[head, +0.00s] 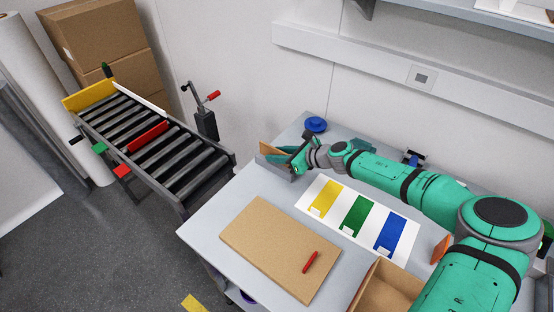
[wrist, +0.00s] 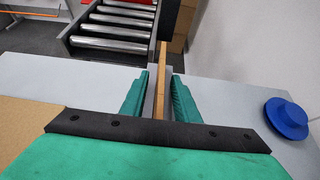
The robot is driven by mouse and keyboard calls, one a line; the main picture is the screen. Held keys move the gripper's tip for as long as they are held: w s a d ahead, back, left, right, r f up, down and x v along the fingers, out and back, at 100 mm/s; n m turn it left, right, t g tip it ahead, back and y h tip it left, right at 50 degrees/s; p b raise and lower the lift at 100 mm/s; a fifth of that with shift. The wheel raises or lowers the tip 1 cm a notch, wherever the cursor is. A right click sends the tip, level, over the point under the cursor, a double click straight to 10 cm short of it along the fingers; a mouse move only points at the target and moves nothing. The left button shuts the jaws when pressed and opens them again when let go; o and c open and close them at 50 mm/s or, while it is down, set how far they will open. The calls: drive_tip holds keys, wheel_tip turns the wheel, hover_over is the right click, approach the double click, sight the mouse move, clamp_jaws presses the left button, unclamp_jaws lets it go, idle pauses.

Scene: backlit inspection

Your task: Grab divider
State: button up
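The divider is a thin brown upright panel (head: 271,149) at the far left corner of the table, seen beside my gripper. In the wrist view the divider (wrist: 162,85) shows edge-on between my two green fingers. My gripper (head: 285,160) is at the divider, with one finger on each side of it, as the wrist view (wrist: 160,98) shows. Narrow gaps show between the fingers and the panel, so the gripper is open around it. Part of the divider is hidden by the gripper in the head view.
A grey table (head: 215,212) holds a cardboard sheet (head: 265,240) with a red marker (head: 310,262), a white sheet with yellow, green and blue patches (head: 345,252), an open box (head: 372,290) and a blue round object (head: 316,124). A roller conveyor (head: 190,165) stands left.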

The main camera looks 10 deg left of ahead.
drive_tip(key=shift+w+a+f, duration=0.1)
drive_tip(key=shift+a+f, duration=0.05)
drive_tip(key=shift+a, duration=0.05)
clamp_jaws()
